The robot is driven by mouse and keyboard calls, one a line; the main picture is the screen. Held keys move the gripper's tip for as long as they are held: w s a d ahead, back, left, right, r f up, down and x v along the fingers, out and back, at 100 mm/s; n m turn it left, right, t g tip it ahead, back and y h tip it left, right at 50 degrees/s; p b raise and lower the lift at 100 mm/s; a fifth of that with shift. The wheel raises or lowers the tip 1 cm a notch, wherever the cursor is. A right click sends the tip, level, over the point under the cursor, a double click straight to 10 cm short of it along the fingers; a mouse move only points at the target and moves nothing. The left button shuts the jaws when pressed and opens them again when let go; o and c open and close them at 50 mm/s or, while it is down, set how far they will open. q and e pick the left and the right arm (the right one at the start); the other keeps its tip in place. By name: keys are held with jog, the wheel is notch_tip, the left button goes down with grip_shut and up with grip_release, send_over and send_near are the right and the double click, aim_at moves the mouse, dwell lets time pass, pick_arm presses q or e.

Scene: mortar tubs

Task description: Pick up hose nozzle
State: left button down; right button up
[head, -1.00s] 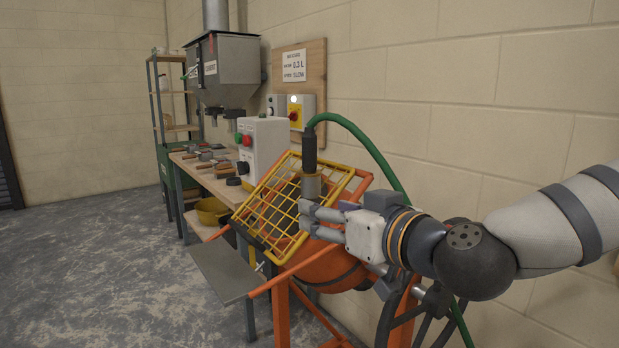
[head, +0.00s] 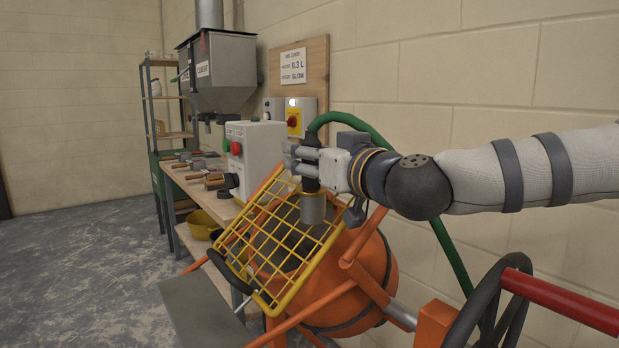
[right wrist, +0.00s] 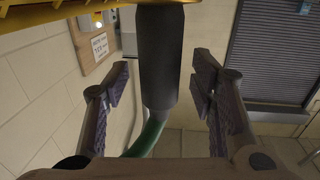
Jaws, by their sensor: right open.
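The hose nozzle (head: 313,206) hangs upright at the yellow grid, with a grey metal end at the bottom and a black grip above it. A green hose (head: 362,124) runs from its top. My right gripper (head: 300,160) is level with the black grip, its fingers pointing left. In the right wrist view the black grip (right wrist: 158,62) stands between the two open fingers of my gripper (right wrist: 154,92), with a gap on each side. My left gripper is not in view.
The yellow grid (head: 243,242) covers the mouth of an orange mixer (head: 345,309) just below the nozzle. A white control box (head: 262,148) and a workbench with tools (head: 198,181) stand to the left. The block wall (head: 450,80) is close behind.

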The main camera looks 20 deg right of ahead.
jog(key=shift+w+a, duration=0.1)
jog(key=shift+w, duration=0.2)
jog(key=shift+s+r, duration=0.1)
jog(key=shift+r, duration=0.1)
jog(key=shift+c, duration=0.2)
grip_shut()
